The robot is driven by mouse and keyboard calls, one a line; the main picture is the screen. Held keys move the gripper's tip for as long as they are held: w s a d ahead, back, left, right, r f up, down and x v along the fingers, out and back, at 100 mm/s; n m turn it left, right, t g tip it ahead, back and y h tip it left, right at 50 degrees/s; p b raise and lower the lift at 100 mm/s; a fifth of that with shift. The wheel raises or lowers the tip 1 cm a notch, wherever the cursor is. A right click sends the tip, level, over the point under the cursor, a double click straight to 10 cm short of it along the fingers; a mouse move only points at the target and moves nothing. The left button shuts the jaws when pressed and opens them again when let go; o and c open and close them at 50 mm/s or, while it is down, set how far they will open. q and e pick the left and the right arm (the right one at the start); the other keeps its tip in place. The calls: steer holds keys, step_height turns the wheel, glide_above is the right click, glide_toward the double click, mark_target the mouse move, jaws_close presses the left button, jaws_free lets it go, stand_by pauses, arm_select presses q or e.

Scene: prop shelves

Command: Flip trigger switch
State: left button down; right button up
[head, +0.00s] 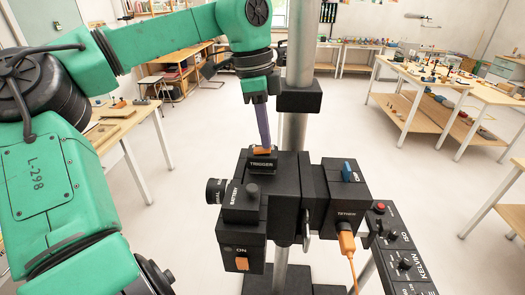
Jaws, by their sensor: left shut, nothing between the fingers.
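The trigger switch (262,151) is a small orange switch on a black block with the label TRIGGER, on top of a black device (285,190) mounted on a grey pole. My left gripper (266,142) comes down from above with its fingers shut and empty. Its tips are right at the orange switch and cover part of it. I cannot tell whether they touch it or which way the switch leans. My right gripper is not in view.
A control panel (402,250) stands at right. Tables with small objects line the room, and the floor between is clear.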

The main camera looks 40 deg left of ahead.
arm_select(q)
steer(key=shift+d+f+b, duration=0.1)
steer(key=shift+f+b, duration=0.3)
steer(key=shift+f, duration=0.1)
step_height(320, 180, up, 5)
steer(key=p, duration=0.4)
steer(key=shift+r+p, duration=0.1)
steer(key=shift+p, duration=0.2)
steer(key=shift+r, duration=0.95)
